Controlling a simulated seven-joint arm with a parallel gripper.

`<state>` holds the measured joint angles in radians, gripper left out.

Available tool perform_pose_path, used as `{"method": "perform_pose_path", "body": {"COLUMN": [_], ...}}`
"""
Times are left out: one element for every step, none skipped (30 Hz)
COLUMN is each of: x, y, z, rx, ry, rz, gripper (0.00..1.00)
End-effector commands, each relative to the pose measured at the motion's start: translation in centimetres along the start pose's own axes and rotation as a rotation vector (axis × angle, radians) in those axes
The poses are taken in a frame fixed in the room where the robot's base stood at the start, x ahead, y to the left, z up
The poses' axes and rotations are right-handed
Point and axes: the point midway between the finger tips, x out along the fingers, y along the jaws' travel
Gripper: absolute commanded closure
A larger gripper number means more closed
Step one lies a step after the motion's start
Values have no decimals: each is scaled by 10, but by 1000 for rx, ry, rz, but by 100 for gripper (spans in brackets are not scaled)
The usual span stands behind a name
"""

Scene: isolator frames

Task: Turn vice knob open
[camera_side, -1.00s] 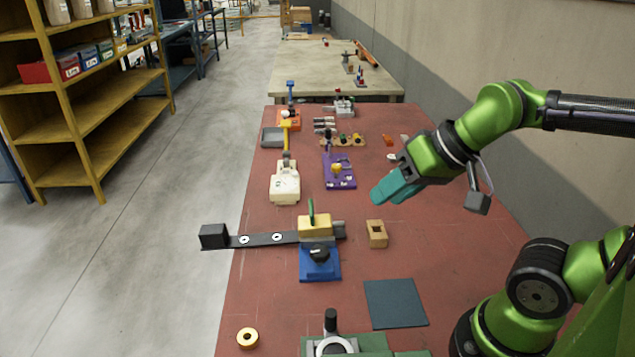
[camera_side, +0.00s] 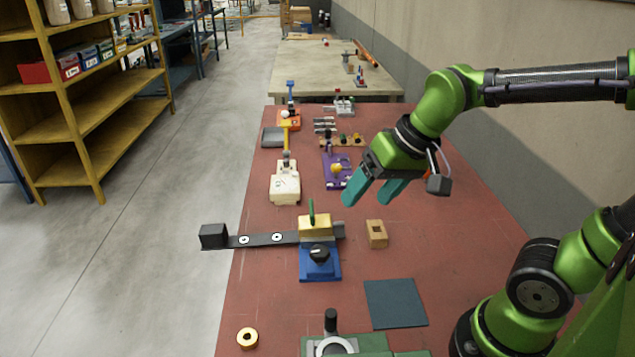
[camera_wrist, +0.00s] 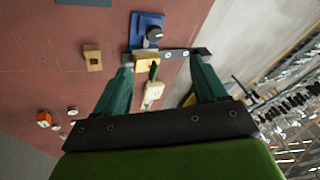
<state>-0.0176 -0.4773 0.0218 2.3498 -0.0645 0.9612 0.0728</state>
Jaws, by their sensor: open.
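The vice has a blue base (camera_side: 320,267), a yellow block (camera_side: 315,226) with a green upright handle (camera_side: 311,210), and a black knob (camera_side: 319,252) on its near face. It stands on the red table, and a dark bar runs left from it. In the wrist view the knob (camera_wrist: 153,38) shows beyond the yellow block (camera_wrist: 146,62). My gripper (camera_side: 368,197) is open and empty, with teal fingers pointing down and left. It hangs above the table, behind and to the right of the vice, apart from it. The fingers (camera_wrist: 160,75) also show in the wrist view.
A wooden block with a square hole (camera_side: 377,234) sits right of the vice. A dark mat (camera_side: 395,303) lies nearer. A brass ring (camera_side: 247,337) is at the front left. A cream device (camera_side: 285,188) and purple fixture (camera_side: 338,170) stand behind. The bar's black end block (camera_side: 213,236) overhangs the left edge.

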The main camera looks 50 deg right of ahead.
Motion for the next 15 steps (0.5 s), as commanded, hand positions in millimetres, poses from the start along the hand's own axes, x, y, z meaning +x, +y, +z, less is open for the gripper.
{"method": "perform_pose_path", "body": {"x": [10,15,21,26,32,39,45,50,57,60,63,64,62,60,56], "y": [-6,-9,-13,-16,-19,-23,-26,-28,-31,-34,-35,-37,-38,-40,-40], "z": [-11,-17,-25,-31,-36,-44,-49,-55,-62,-67,-71,-76,-79,-81,-84], "rx": [52,93,154,203,256,333,396,461,554,625,693,774,829,879,935], "ry": [-54,-79,-112,-134,-156,-180,-196,-207,-215,-217,-214,-206,-196,-185,-170], "rz": [36,59,91,118,147,188,221,254,301,334,364,396,414,427,438], "gripper": [29,29,29,29,29,29,29,29,29,29,29,29,29,29,29]}}
